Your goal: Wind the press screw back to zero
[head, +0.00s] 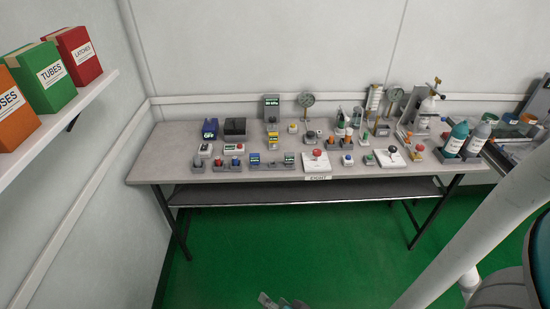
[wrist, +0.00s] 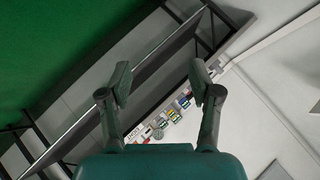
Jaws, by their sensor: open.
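A grey metal stand (head: 408,126), possibly the press, is at the right rear of the bench. A white bottle-like body (head: 427,106) is in it, and a small brownish knob or handle (head: 437,82) is at its top. A screw thread and any zero mark are too small to make out. My gripper shows at the bottom edge of the head view (head: 282,301), in front of and well below the bench. In the wrist view my gripper (wrist: 161,84) is open, with nothing between its two fingers. The bench items lie far beyond the fingertips.
The grey bench (head: 165,165) holds several small testers, two dial gauges (head: 307,100) and two teal-and-grey bottles (head: 456,138). A red mushroom button (head: 317,154) is near the front edge. A shelf with boxes (head: 45,78) is at left. Green floor in front is clear.

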